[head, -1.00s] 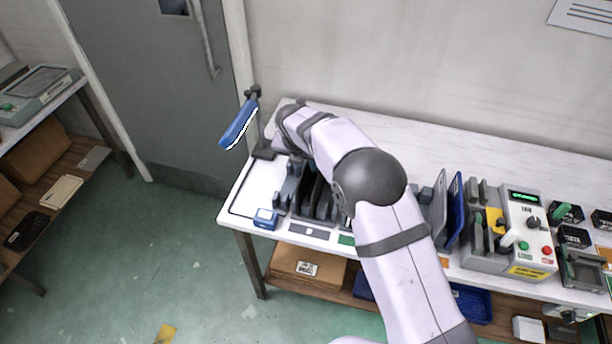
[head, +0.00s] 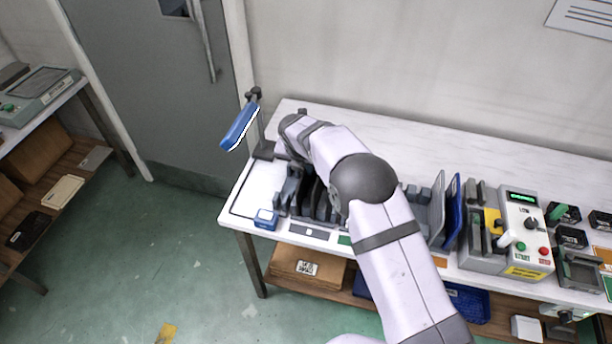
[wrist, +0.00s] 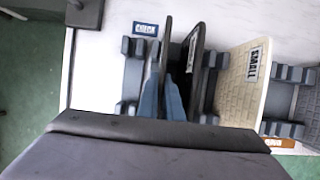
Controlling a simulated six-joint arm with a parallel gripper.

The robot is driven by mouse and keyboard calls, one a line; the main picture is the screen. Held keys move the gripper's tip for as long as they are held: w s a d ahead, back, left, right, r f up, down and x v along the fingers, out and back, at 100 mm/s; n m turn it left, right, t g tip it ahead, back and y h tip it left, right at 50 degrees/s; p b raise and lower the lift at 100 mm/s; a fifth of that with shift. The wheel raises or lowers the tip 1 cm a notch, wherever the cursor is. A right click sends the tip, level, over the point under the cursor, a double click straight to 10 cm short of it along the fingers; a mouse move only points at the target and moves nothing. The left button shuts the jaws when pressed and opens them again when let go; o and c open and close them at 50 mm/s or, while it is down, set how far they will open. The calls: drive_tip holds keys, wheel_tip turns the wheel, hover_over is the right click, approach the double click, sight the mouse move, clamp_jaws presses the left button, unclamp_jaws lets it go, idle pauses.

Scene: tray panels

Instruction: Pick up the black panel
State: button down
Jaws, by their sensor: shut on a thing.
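The black panel (wrist: 165,45) stands on edge in the wrist view, seen almost edge-on. My gripper (wrist: 163,98) has its two blue fingers shut on it, one on each side. The panel's lower part is hidden between the fingers, and I cannot tell whether it is clear of its slot. In the head view the arm hides the gripper and most of the held panel.
A beige panel labelled SMALL (wrist: 247,75) leans right of the dark ones in the wrist view. In the head view, a blue panel (head: 454,212) and a control box (head: 527,235) stand further right. The rear of the white table (head: 440,150) is clear.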

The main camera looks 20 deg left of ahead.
drive_tip(key=shift+r, duration=0.1)
wheel_tip(320, 180, up, 10)
drive_tip(key=b, duration=0.3)
drive_tip(key=a+r+p, duration=0.4)
drive_tip(key=a+p, duration=0.2)
drive_tip(key=p, duration=0.8)
drive_tip(key=shift+r+p, duration=0.35)
drive_tip(key=shift+r, duration=0.05)
drive_tip(key=shift+f, duration=0.15)
